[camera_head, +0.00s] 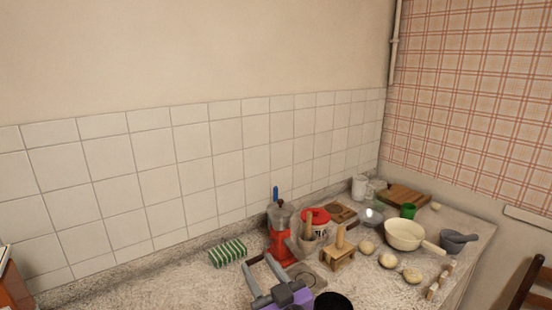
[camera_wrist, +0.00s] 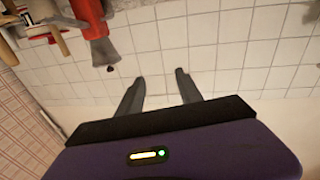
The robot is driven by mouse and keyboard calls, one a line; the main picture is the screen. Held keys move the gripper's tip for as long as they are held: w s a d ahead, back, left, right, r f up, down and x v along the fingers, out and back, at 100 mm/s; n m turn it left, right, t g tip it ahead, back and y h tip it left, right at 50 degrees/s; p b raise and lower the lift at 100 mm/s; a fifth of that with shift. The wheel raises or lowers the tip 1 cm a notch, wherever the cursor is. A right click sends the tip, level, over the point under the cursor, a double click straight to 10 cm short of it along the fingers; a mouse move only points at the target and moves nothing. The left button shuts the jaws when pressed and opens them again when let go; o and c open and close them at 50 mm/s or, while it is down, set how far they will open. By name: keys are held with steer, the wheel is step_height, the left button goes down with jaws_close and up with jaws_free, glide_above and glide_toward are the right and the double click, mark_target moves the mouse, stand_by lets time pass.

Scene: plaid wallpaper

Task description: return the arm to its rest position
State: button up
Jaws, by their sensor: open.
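My gripper (camera_head: 259,263) is over the front of the counter at the bottom of the head view. It is purple with two grey fingers. The fingers are spread apart, with nothing seen between them. In the wrist view my gripper (camera_wrist: 158,77) is open and empty, facing the white wall tiles (camera_wrist: 205,45). A red grinder (camera_head: 282,245) with a grey top stands just behind the fingers in the head view. I cannot tell whether the fingers touch anything.
A green-striped sponge (camera_head: 228,253) lies left of the gripper. A wooden stool-like stand (camera_head: 338,258), a cream pan (camera_head: 403,234), a grey mortar (camera_head: 457,242) and several round lumps crowd the right. A black round thing (camera_head: 333,301) is at the bottom. The counter's left part is clear.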

steer(key=s+d+f+m+h+b, duration=0.2)
steer(key=s+d+f, duration=0.2)
steer(key=s, duration=1.2)
steer(key=s+d+f+m+g+h+b, duration=0.1)
steer(key=s+d+f, duration=0.4)
steer(key=s+d, duration=0.6)
steer(key=s+d+f+m+h+b, duration=0.3)
steer(key=s+d+f+h, duration=0.2)
steer(key=s, duration=1.5)
steer(key=d, duration=0.3)
steer(key=shift+s+d+f+g, duration=0.2)
steer(key=shift+s+g, duration=0.1)
steer(key=shift+g, duration=0.1)
